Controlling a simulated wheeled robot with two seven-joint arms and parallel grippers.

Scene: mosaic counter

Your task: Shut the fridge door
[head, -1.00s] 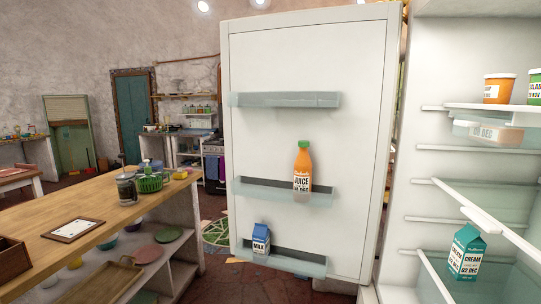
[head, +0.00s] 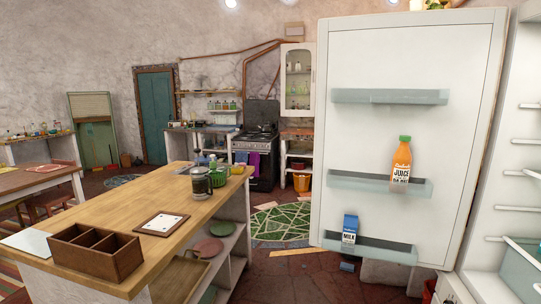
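The white fridge door (head: 372,135) stands open in the head view, right of centre, with its inner side facing me. Its shelves hold an orange juice bottle (head: 401,164) and a small blue and white milk carton (head: 350,230). The fridge interior (head: 507,150) with its shelf rails shows at the right edge, partly cut off. Neither of my grippers is in view.
A wooden-topped counter (head: 120,232) stands at the left with a wooden box (head: 96,250), a framed card and a French press (head: 201,183). Open red floor (head: 285,272) lies between the counter and the fridge door. A stove (head: 257,160) stands behind.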

